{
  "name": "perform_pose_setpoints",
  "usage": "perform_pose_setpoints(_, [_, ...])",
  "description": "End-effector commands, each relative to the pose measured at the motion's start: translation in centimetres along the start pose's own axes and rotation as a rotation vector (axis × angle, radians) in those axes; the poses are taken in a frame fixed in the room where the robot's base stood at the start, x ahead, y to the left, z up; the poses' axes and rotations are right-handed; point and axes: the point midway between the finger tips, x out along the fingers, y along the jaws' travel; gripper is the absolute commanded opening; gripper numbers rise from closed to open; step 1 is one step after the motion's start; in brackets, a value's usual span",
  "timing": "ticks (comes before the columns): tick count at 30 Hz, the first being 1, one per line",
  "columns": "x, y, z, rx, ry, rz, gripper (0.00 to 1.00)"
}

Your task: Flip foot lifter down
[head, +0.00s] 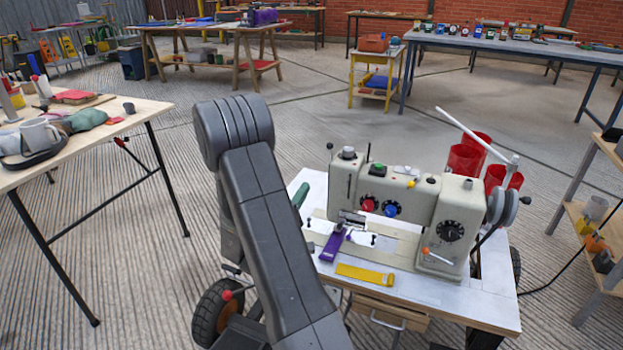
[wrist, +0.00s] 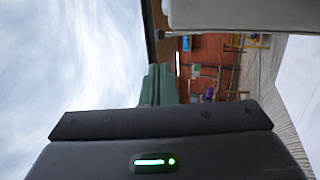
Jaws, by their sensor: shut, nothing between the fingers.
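A cream sewing machine (head: 405,205) stands on a white-topped cart (head: 480,300). A purple piece (head: 333,243) lies below the needle area. My gripper's green fingers (wrist: 158,84) are shut and empty in the wrist view. A green tip (head: 300,195) shows left of the machine head, the rest hidden by my arm. A cream surface (wrist: 240,14), probably the machine, is close to the right of the fingers.
A yellow plate (head: 365,275) lies on the cart in front of the machine. A white rod (head: 470,132) rises at the back right, near red cups (head: 463,160). A wooden table (head: 85,140) with clutter is on the left, and shelves (head: 605,215) are at the right edge.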

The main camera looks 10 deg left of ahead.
Motion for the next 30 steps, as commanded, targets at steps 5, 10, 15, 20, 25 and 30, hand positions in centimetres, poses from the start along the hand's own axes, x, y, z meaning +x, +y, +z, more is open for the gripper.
perform_pose_setpoints(5, [3.4,-0.1,0.2,0.003,-0.006,0.003,0.0])
perform_pose_setpoints(10, [7.2,-0.1,0.2,0.004,-0.006,0.004,0.0])
perform_pose_setpoints(15, [10.2,-0.1,0.1,0.003,-0.003,0.003,0.0])
perform_pose_setpoints(20, [12.0,-0.1,0.1,0.002,-0.002,0.001,0.0])
perform_pose_setpoints(25, [12.8,0.0,0.1,0.0,0.0,0.0,0.0])
perform_pose_setpoints(30, [12.8,0.0,0.0,0.0,0.0,0.0,0.0])
